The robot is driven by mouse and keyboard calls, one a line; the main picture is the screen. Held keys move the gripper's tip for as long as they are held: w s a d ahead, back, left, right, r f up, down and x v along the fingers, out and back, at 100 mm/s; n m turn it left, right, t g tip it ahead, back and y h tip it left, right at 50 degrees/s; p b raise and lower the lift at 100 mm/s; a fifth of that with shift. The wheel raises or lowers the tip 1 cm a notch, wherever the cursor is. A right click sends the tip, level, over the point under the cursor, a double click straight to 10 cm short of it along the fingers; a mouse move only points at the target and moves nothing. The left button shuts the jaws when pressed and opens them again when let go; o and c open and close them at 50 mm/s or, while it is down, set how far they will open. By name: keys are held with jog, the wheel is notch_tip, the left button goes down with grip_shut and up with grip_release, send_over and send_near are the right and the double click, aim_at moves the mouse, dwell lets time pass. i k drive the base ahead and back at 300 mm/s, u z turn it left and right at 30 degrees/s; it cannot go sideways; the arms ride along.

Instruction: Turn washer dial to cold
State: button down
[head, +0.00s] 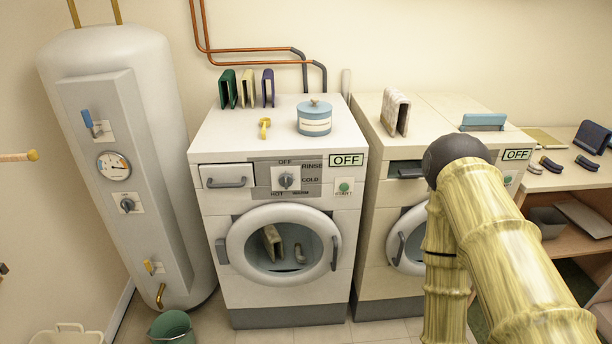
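The washer (210,230) stands left of centre in the head view, with a round glass door (285,247) on its front. Its dial (286,180) is a small grey knob on a white plate in the upper panel. Labels around it read OFF above, RINSE at upper right, COLD at right and HOT at lower left. The knob's pointer is too small to read surely. A display (346,160) beside it reads OFF, above a green START button (344,187). My arm rises at the right, in front of the second machine; my gripper is out of view.
A second white machine (375,215) stands right of the washer, partly hidden by my arm. A tall white boiler (110,70) stands left. A blue-lidded tin (314,119) and a yellow handle-like piece (265,127) are on the washer. A green bucket (171,328) sits on the floor.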

aim_at(286, 181)
jog(key=z, duration=2.1)
jog(key=k, duration=1.1)
jog(key=u, duration=2.2)
jog(key=i, duration=0.5)
jog(key=u, duration=0.05)
